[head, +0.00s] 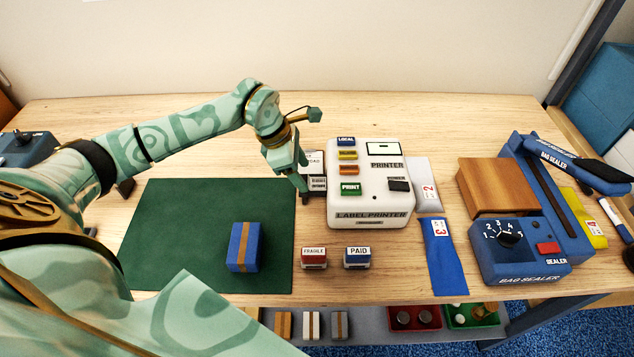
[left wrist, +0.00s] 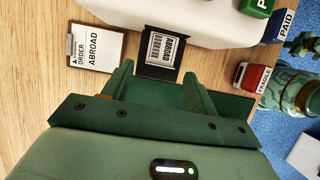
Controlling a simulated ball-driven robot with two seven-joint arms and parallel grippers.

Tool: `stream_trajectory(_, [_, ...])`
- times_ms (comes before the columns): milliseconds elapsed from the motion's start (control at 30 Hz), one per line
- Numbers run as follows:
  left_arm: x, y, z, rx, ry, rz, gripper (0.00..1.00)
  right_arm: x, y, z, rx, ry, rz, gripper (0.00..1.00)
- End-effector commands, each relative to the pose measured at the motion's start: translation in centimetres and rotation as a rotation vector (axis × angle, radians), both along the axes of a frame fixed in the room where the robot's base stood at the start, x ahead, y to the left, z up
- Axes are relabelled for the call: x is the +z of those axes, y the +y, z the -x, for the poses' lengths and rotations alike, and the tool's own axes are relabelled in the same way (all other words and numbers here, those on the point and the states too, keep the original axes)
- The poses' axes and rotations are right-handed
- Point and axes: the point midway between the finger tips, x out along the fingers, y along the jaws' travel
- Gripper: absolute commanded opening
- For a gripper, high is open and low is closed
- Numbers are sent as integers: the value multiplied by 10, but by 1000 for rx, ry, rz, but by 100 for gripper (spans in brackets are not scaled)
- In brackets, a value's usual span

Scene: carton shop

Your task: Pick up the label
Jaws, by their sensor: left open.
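The label (left wrist: 167,50) is a small white slip with a barcode and the word ABROAD. It lies on a black plate (left wrist: 150,72) at the side of the label printer (head: 350,210). My left gripper (left wrist: 158,82) is open, with nothing between its fingers. In the left wrist view the label shows just beyond and between the fingertips; I cannot tell whether they touch it. In the head view my left gripper (head: 301,178) is beside the printer's left side and partly hides the label (head: 318,184).
An order card (left wrist: 95,47) reading ABROAD stands beside the label. A blue box (head: 243,247) sits on the green mat (head: 170,220). FRAGILE (head: 314,258) and PAID (head: 357,258) stamps stand in front of the printer. A bag sealer (head: 520,250) stands at the right.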

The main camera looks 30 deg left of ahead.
Motion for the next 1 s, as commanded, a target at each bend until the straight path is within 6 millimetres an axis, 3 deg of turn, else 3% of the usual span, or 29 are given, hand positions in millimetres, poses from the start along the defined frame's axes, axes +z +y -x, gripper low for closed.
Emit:
stream_trajectory(133, [-16,-6,-4,-2,-1,0,58,-2,2,0,-1,0,-3,0])
stream_trajectory(367, [-17,-6,-4,-2,-3,-1,58,-2,6,0,-3,-1,-8,0])
stream_trajectory(500, [-17,-6,-4,-2,-3,-1,22,-2,6,0,-3,-1,-8,0])
stream_trajectory(533, [-17,-6,-4,-2,-3,-1,19,-2,6,0,-3,-1,-8,0])
stream_trajectory(1000, [-7,-6,-5,-1,-5,-1,18,-1,4,-1,-2,-2,-5,0])
